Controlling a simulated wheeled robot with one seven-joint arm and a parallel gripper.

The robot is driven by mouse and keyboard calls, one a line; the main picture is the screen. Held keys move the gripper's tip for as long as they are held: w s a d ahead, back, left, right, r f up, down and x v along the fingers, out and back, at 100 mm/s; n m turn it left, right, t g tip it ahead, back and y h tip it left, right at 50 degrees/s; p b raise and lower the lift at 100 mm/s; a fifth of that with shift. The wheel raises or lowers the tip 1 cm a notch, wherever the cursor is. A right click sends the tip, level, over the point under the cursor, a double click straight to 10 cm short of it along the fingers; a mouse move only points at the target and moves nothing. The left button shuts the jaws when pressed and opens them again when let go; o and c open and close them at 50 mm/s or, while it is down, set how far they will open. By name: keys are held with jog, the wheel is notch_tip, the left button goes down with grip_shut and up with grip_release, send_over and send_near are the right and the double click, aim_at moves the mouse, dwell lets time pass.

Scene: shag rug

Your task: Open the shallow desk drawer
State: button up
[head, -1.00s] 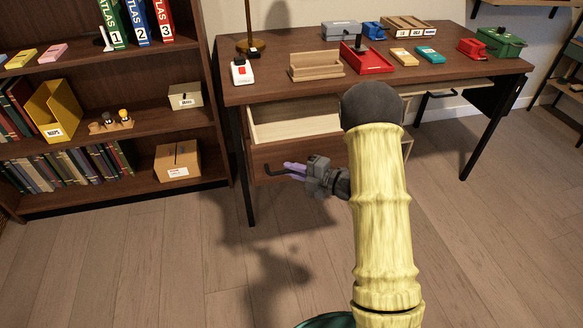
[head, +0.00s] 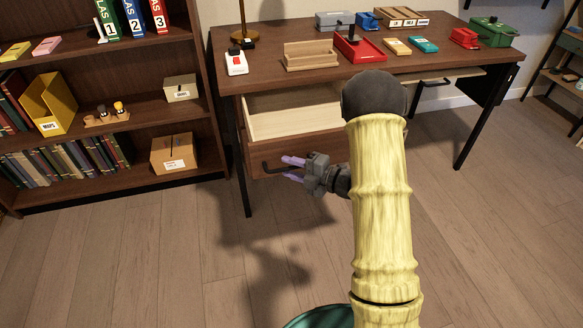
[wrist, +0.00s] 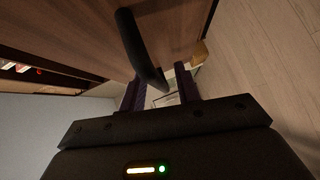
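The wooden desk (head: 276,74) has a drawer (head: 292,122) at its left pulled out, showing a pale, empty-looking inside. Its brown front (head: 254,153) carries a dark bar handle (head: 266,167). My gripper (head: 286,169) is at this handle, with its two purple fingers apart. In the wrist view the black handle (wrist: 138,48) runs down between the spread fingers of my gripper (wrist: 158,85); I cannot tell whether it touches them. A second, thin pale-edged drawer (head: 455,76) with a dark handle (head: 432,83) sits under the desktop at the right, partly behind my arm.
A bookshelf (head: 197,180) stands left of the desk. The desktop holds a red tray (head: 358,50), a wooden holder (head: 310,58), a white switch box (head: 236,63) and several small boxes. The wooden floor (head: 150,260) in front is clear.

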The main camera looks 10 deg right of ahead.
jog(key=p+v, duration=0.3)
jog(key=v, duration=1.4)
jog(key=shift+s, duration=0.2)
jog(key=shift+w+d, duration=0.1)
